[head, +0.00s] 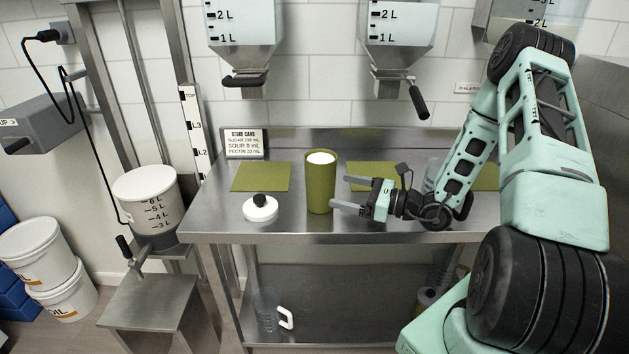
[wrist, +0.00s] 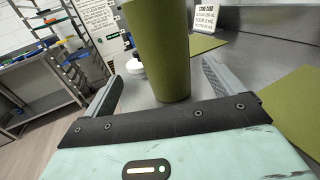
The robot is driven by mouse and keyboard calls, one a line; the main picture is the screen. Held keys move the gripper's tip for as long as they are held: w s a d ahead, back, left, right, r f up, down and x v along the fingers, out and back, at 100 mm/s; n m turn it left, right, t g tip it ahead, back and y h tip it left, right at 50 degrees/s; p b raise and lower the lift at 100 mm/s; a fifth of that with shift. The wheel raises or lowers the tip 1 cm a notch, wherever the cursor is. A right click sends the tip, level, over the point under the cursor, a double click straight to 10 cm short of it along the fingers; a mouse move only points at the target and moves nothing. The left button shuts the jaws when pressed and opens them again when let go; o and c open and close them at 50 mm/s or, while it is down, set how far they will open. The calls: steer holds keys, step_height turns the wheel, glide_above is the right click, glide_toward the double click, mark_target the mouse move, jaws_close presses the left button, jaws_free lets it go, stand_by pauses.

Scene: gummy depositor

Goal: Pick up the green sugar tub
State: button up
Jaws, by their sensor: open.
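The green sugar tub (head: 320,185) stands upright on the steel table, with white contents showing at its top. My gripper (head: 340,193) is open, just right of the tub in the head view, pointing at it. In the wrist view the tub (wrist: 161,55) rises ahead between the two open fingers (wrist: 160,88), its top cut off by the frame. The fingers are on either side in that view; contact with the tub cannot be told.
The steel table (head: 285,215) carries green mats (head: 261,177), a white lid with a black knob (head: 260,209) left of the tub, and a card (head: 246,143) behind. Hoppers (head: 243,40) with valves hang above. A white graduated bucket (head: 147,205) stands left of the table.

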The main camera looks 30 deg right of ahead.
mark_target(320, 185)
steer(key=x, duration=0.2)
steer(key=p+x, duration=0.1)
steer(key=x, duration=0.2)
steer(key=p+x, duration=0.1)
steer(key=x, duration=0.1)
steer(key=shift+w+d+f, duration=0.1)
steer(key=shift+w+f, duration=0.15)
steer(key=shift+w, duration=0.2)
steer(key=c, duration=1.4)
